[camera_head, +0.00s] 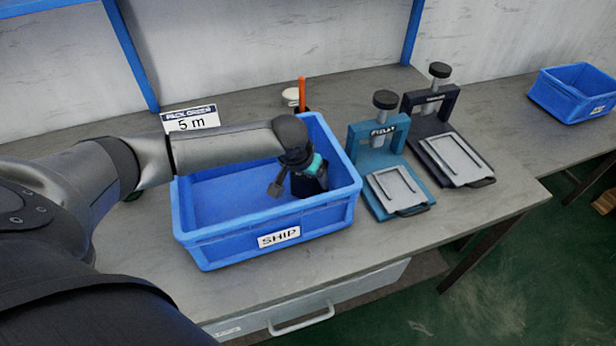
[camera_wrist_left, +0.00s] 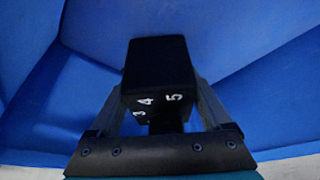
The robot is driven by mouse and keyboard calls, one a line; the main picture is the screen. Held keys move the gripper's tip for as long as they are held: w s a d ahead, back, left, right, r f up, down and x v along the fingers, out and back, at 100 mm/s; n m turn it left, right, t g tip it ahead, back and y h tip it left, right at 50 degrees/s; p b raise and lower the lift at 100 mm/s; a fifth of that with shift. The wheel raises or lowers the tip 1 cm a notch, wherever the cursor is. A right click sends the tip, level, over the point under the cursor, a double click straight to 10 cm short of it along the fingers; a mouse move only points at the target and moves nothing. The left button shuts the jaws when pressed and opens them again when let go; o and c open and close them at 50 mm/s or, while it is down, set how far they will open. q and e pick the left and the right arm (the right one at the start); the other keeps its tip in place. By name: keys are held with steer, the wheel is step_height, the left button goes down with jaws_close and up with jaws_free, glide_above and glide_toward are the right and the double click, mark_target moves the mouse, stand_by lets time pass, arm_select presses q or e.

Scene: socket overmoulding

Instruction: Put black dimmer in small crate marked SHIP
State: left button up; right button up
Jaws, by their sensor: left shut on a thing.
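The small blue crate marked SHIP (camera_head: 215,248) stands on the workbench, its white label on the front wall. My left gripper (camera_head: 306,190) reaches down inside the crate, near its right end. In the left wrist view the gripper is shut on the black dimmer (camera_wrist_left: 158,70), a dark block with white numerals 3, 4 and 5 on the side facing the camera. Blue crate walls surround it there. Whether the dimmer touches the crate floor cannot be told. My right gripper is not in view.
Another blue crate (camera_head: 572,95) is at the far right. An orange upright stick (camera_head: 302,93) is behind the crate.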

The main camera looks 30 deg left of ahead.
arm_select(q)
steer(key=shift+f, duration=0.15)
steer(key=o, duration=1.3)
steer(key=shift+c, duration=0.2)
steer(key=shift+r, duration=0.2)
steer(key=p+v, duration=0.3)
steer(key=v, duration=0.9)
steer(key=shift+p, duration=0.35)
steer(key=shift+w, duration=0.1)
